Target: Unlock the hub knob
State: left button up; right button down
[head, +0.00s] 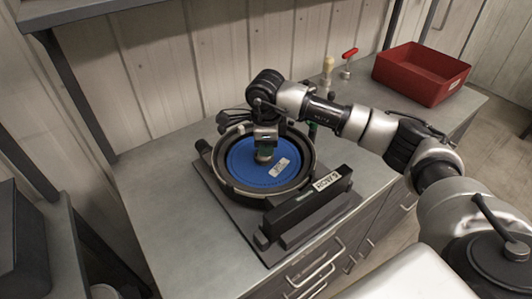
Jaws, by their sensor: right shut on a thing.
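The seed meter (318,190) is a black round housing on a dark base plate on the bench, with a blue disc (245,166) inside its ring. My right gripper (264,152) reaches in from the right and points down over the middle of the disc. It is shut on the hub knob (264,157), a small light piece at the disc's centre, mostly hidden by the fingers. I cannot tell which way the knob is turned. My left gripper is out of the picture.
A red bin (420,72) stands at the back right of the grey bench (165,220). A red-handled tool (347,62) and a pale-handled tool (327,72) stand left of it. A shelf post rises at the left. The front left of the bench is clear.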

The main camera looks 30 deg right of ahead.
jog(key=n+b, duration=0.2)
jog(key=n, duration=0.1)
jog(key=shift+n+b, duration=0.75)
jog(key=shift+n, duration=0.25)
jog(key=shift+r, duration=0.1)
jog(key=c, duration=1)
grip_release()
notch_tip(320, 180, up, 11)
jog(key=b, duration=0.1)
jog(key=shift+s+b, duration=0.25)
jog(key=shift+b, duration=0.05)
